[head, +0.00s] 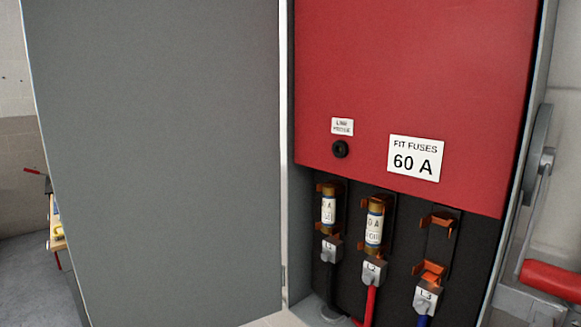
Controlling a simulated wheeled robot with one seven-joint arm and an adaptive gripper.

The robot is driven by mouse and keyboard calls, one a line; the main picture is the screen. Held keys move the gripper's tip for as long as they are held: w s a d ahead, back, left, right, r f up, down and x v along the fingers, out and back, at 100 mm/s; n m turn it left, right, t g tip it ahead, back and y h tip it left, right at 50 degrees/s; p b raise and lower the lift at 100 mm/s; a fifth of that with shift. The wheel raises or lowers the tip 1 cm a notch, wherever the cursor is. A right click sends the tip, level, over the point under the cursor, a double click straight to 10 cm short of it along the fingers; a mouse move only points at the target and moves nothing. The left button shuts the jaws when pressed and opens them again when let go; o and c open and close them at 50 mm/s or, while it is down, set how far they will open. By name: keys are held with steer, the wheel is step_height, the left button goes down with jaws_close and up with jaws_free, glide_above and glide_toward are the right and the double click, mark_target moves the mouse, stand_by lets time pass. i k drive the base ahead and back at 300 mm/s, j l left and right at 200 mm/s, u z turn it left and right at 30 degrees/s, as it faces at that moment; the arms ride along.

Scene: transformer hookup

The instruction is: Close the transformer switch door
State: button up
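The grey switch door (160,160) fills the left half of the head view. It stands swung open to the left of the switch box. The box (541,100) has a red panel (410,70) inside with a "FIT FUSES 60 A" label (416,159). Below the panel are two fuses, a left one (328,209) and a middle one (374,229), seated in copper clips. The right-hand clips (437,222) hold no fuse. My gripper is not in view.
A lever with a red handle (551,281) sits on the box's right side. Black, red and blue cables run from the terminals at the bottom. At far left, partly behind the door, a surface with tools (56,225) stands over a grey floor.

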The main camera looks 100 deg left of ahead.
mark_target(159, 121)
steer(key=u, duration=2.75)
